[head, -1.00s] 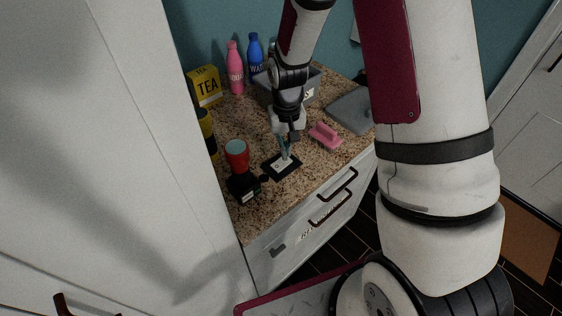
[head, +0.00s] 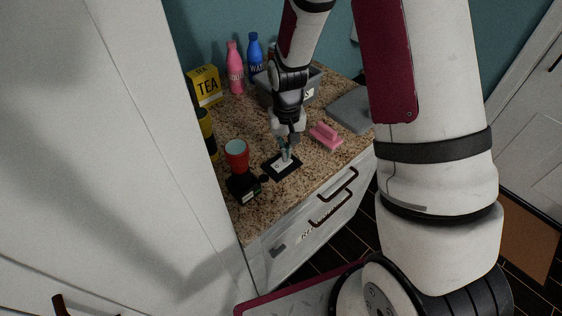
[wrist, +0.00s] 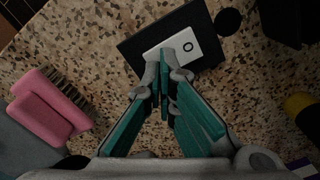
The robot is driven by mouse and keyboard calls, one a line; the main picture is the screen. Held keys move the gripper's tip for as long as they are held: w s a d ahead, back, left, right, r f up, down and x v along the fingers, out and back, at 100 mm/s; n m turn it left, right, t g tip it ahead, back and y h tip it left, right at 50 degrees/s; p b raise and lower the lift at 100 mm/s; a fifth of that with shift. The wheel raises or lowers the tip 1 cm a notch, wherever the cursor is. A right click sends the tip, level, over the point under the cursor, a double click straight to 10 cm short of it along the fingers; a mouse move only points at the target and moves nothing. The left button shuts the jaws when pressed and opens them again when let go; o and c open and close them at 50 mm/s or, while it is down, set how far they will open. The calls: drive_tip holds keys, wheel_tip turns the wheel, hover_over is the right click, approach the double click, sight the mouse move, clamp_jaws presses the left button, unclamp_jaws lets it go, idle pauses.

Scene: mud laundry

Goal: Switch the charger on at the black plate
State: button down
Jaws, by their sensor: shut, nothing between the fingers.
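The black plate (head: 292,170) lies flat on the speckled counter. A white switch piece (wrist: 203,38) with a small dark ring mark sits on it, and the plate also shows in the wrist view (wrist: 139,50). My gripper (head: 285,158) is shut and empty, pointing down over the plate. In the wrist view my fingertips (wrist: 166,75) overlap the near end of the white switch and hide part of it; I cannot tell whether they touch it. The charger appears to be the black base (head: 243,189) with a red and black device (head: 237,160) standing on it, left of the plate.
A pink brush (head: 325,135) lies right of my gripper. A grey bin (head: 314,88), pink bottle (head: 235,68), blue bottle (head: 254,52) and yellow tea box (head: 205,86) stand behind. A tall white cabinet (head: 100,150) borders the left. Bare counter (head: 262,222) lies in front.

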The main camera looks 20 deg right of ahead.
drive_tip(key=shift+f, duration=0.8)
idle(0.4)
drive_tip(key=shift+r+p, duration=1.05)
drive_tip(key=shift+r, duration=2.5)
drive_tip(key=shift+r, duration=0.3)
drive_tip(key=s+r+t, duration=0.1)
drive_tip(key=s+r, duration=0.3)
drive_tip(key=r, duration=0.5)
drive_tip(key=s+r+t, duration=0.2)
drive_tip(key=s+r, duration=0.2)
drive_tip(key=r, duration=0.6)
drive_tip(key=s+r+t, duration=0.1)
drive_tip(key=s+r, duration=0.3)
drive_tip(key=s, duration=0.3)
drive_tip(key=s+r+n+t, duration=0.1)
drive_tip(key=s+r, duration=0.3)
drive_tip(key=s, duration=0.3)
drive_tip(key=shift+s+t+b, duration=0.3)
drive_tip(key=shift+s, duration=0.05)
